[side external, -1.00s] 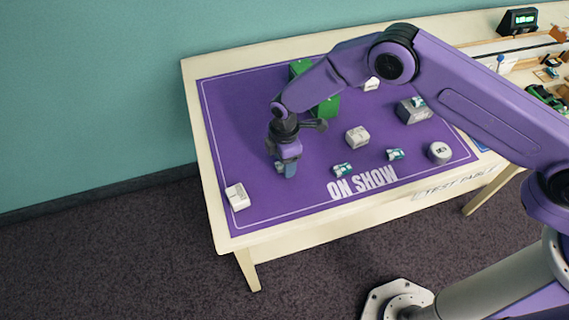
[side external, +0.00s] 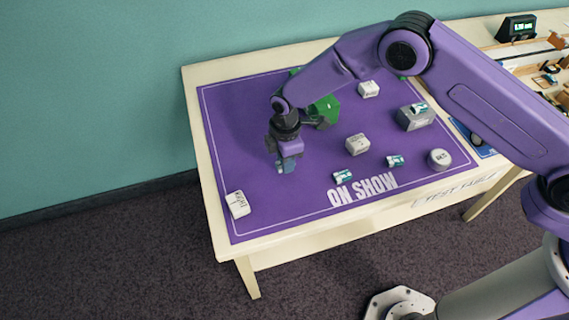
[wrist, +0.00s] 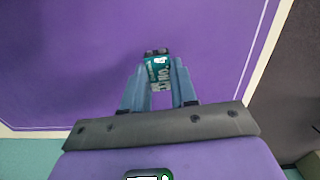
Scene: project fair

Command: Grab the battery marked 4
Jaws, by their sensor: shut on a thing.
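My gripper (side external: 288,167) is at the left part of the purple mat, pointing down. In the wrist view its two blue-grey fingers (wrist: 161,72) are shut on a teal and white battery (wrist: 157,66), one on each side. White marks show on the battery, but I cannot read its number with certainty. In the side view the fingers mostly hide it. Three other teal and white batteries are in view: one near the lettering (side external: 343,176), one to its right (side external: 395,161), and one on top of a grey box (side external: 419,108).
The purple mat (side external: 240,120) covers much of the cream table (side external: 196,110). White boxes stand at the front left (side external: 237,204), centre (side external: 358,144) and back (side external: 369,89). A round grey tin (side external: 439,159) is at the right. A green object (side external: 325,110) stands behind my gripper.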

